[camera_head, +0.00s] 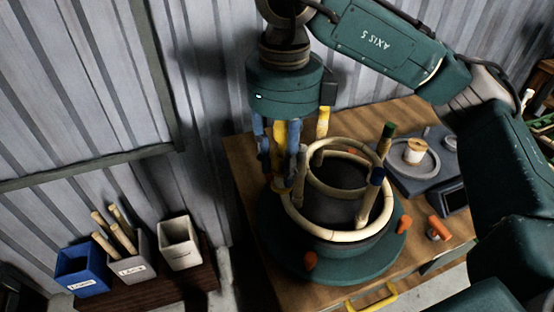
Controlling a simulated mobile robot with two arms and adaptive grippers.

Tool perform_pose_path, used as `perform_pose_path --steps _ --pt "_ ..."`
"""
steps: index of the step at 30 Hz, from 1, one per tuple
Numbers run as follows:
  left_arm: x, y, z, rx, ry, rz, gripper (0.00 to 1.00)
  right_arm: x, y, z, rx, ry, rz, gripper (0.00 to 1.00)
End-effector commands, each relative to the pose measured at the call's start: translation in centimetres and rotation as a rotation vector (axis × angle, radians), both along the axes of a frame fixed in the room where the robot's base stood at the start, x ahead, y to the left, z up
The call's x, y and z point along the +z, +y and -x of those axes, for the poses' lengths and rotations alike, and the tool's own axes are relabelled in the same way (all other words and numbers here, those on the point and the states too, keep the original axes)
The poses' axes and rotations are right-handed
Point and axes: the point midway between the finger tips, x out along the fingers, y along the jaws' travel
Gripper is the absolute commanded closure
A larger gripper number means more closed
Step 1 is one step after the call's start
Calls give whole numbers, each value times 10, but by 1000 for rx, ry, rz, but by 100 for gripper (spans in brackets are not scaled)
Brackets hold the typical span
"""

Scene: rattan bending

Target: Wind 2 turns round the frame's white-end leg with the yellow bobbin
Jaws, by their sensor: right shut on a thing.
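The rattan frame (337,235) stands on a round dark green turntable. It has pale rings and upright legs with coloured ends. A yellow-ended leg (323,122) stands at the back, a green-ended leg (386,140) at the right, and a blue-ended leg (371,195) at the front right. A pale leg that looks like the white-end leg (300,165) stands at the left, close beside my gripper. My right gripper (279,180) points down there, shut on the yellow bobbin (279,130), which its blue fingers partly hide. Any strand around the leg is too small to tell. My left gripper is out of view.
The turntable (290,255) has orange knobs and sits on a wooden table (242,165). A dark grey device (397,178) at the right carries a spool (414,152). Blue, grey and white bins (82,272) stand at the lower left. A corrugated wall is behind.

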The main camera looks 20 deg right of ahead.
Motion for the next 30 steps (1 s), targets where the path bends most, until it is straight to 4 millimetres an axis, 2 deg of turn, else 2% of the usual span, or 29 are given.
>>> perform_pose_path --steps 14,30 --pt "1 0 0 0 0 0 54 4 -1 2 0 -1 0 96" --pt "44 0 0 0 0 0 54 56 -1 2 0 -1 0 96"
